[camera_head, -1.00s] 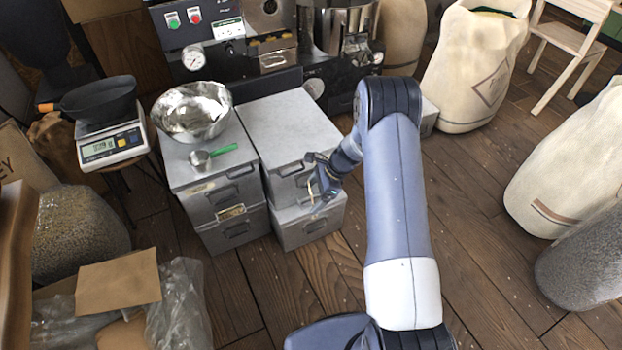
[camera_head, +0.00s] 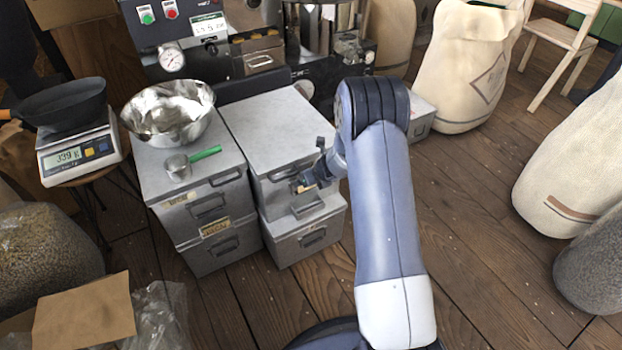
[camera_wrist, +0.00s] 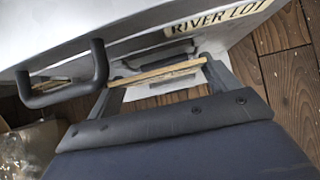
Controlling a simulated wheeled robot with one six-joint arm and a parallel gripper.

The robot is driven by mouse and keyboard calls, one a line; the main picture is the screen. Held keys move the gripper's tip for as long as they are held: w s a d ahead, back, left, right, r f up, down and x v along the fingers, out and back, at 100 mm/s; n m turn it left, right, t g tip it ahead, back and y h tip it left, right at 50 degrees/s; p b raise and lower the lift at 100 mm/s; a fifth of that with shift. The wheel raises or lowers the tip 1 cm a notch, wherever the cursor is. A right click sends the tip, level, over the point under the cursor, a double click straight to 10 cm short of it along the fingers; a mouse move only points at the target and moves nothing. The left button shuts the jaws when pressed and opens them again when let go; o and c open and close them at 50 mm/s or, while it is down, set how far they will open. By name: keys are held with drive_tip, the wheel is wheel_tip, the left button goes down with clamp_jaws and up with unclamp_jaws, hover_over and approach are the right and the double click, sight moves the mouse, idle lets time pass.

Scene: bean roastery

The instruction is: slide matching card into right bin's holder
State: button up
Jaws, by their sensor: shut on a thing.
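My gripper (camera_head: 304,188) is in front of the right stack of grey bins, close to the upper right bin (camera_head: 285,125). In the wrist view my gripper (camera_wrist: 160,82) is shut on a thin tan card (camera_wrist: 168,71), seen nearly edge-on between the fingers. Its print cannot be read. A card reading "RIVER LOT" (camera_wrist: 218,18) shows on a light grey surface beyond the fingers, apart from the held card. A dark bin handle (camera_wrist: 70,78) is just left of the fingers. The right bin's holder is not clearly visible.
The left bin stack (camera_head: 200,195) bears a steel bowl (camera_head: 168,112) and a green-handled scoop (camera_head: 190,162); its lower bin has a tan label (camera_head: 215,226). The lower right bin (camera_head: 305,238) juts out below my gripper.

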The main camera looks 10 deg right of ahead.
wheel_tip(320, 180, down, 9)
drive_tip(key=b, duration=0.8)
drive_tip(key=shift+f+b, duration=2.1)
drive_tip(key=shift+b, duration=0.05)
idle(1.6)
drive_tip(key=o, duration=0.8)
drive_tip(key=shift+o, duration=0.2)
drive_tip(key=shift+r, duration=0.1)
drive_tip(key=p+v, duration=0.3)
drive_tip(key=v, duration=0.7)
drive_tip(key=shift+s+r, duration=0.2)
drive_tip(key=shift+s, duration=0.05)
drive_tip(key=shift+f, duration=0.1)
